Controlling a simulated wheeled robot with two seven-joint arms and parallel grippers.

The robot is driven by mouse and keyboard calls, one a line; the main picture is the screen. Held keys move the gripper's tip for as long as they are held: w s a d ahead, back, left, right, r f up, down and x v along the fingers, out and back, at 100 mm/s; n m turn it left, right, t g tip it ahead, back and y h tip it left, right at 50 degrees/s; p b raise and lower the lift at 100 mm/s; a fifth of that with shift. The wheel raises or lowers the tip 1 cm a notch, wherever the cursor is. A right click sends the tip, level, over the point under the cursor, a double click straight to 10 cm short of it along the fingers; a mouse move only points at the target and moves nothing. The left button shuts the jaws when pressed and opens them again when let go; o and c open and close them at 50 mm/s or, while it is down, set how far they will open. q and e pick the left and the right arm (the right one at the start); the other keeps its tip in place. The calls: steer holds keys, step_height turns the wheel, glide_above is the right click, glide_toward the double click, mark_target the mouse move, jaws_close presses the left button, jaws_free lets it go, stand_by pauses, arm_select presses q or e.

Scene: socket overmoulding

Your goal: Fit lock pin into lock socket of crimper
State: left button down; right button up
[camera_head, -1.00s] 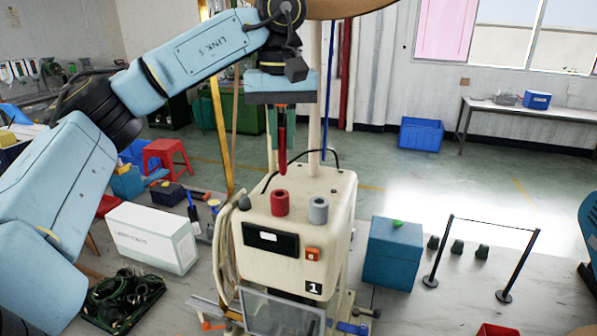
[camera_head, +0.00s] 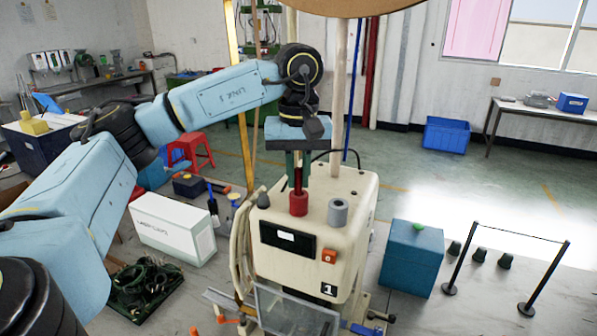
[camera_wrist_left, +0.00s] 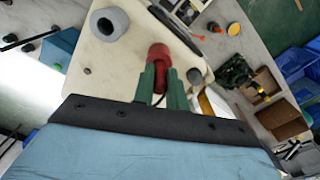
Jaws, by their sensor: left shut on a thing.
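The cream crimper (camera_head: 347,255) stands on the table, marked with a 1. On its top are a red lock socket (camera_head: 298,206) at the left and a grey round socket (camera_head: 338,212) at the right. My left gripper (camera_head: 298,174) points down over the red socket, its green fingers shut on the red lock pin (camera_head: 298,184). The pin looks upright and its lower end meets or enters the red socket; how deep is hidden. The wrist view shows the fingers (camera_wrist_left: 162,82) close to the red socket (camera_wrist_left: 157,52), with the grey socket (camera_wrist_left: 110,23) beside it. My right gripper is not in view.
A white box (camera_head: 172,229) and a black tray of dark green parts (camera_head: 146,290) stand left of the crimper. A teal box (camera_head: 411,258) and a small barrier (camera_head: 448,288) stand to the right. A cable bundle (camera_head: 242,240) hangs at the crimper's left side.

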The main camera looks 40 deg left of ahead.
arm_select(q)
steer(key=shift+f, duration=0.2)
steer(key=c, duration=1.4)
jaws_free()
steer(key=shift+r, duration=0.1)
steer(key=shift+r, duration=0.2)
step_height(320, 180, up, 5)
steer(key=shift+w+f, duration=0.1)
steer(key=shift+f, duration=0.1)
step_height(320, 180, up, 7)
steer(key=p, duration=0.2)
steer(key=shift+r, duration=0.15)
